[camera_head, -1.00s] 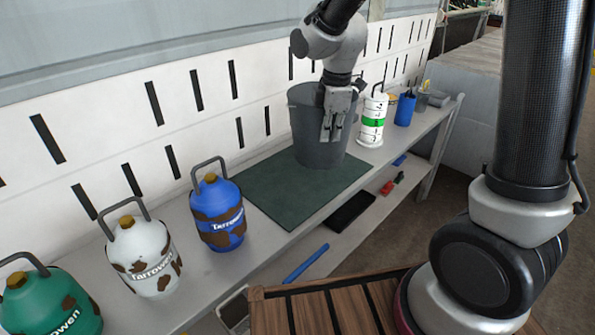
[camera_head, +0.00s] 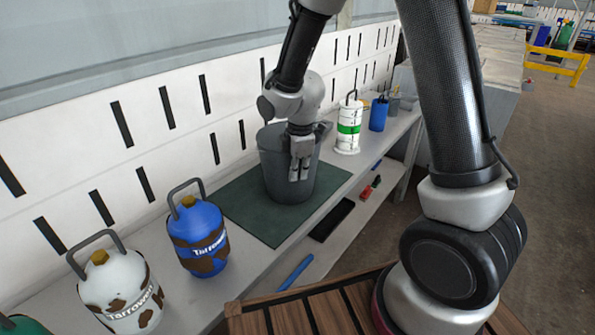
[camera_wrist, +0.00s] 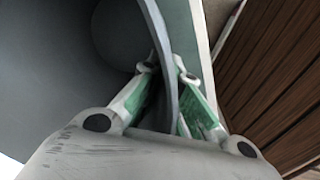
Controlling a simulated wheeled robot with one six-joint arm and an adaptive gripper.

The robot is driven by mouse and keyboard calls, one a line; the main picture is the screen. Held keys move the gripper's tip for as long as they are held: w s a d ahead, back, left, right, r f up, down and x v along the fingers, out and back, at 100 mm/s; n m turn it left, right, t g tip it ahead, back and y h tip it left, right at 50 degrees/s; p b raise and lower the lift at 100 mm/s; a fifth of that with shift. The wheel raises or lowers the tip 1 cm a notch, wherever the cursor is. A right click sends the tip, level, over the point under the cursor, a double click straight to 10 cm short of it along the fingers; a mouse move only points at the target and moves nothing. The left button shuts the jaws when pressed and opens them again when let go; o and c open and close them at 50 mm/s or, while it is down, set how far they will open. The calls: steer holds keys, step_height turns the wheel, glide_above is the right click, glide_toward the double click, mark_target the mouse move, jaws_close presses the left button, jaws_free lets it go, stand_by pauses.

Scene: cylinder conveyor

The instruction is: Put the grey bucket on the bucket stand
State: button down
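The grey bucket (camera_head: 275,172) is upright over the dark green mat (camera_head: 262,222) on the bench, on or very close to it. Whether its base touches the mat is hard to tell. No other bucket stand shows; the mat may be it. My gripper (camera_head: 299,174) points down at the bucket's near side. In the wrist view, the fingers of my gripper (camera_wrist: 170,75) straddle the bucket's wall (camera_wrist: 158,35), one inside and one outside, shut on it. The bucket looks empty where its inside shows.
Blue (camera_head: 198,237) and white (camera_head: 122,292) canisters stand left of the mat. A white-green container (camera_head: 348,128) and a blue cup (camera_head: 378,115) stand to the right. A slotted white wall (camera_head: 85,165) runs behind. A lower shelf (camera_head: 318,250) holds a few small items.

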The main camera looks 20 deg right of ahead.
steer(key=shift+f, duration=0.1)
steer(key=c, duration=1.6)
jaws_free()
steer(key=shift+c, duration=0.2)
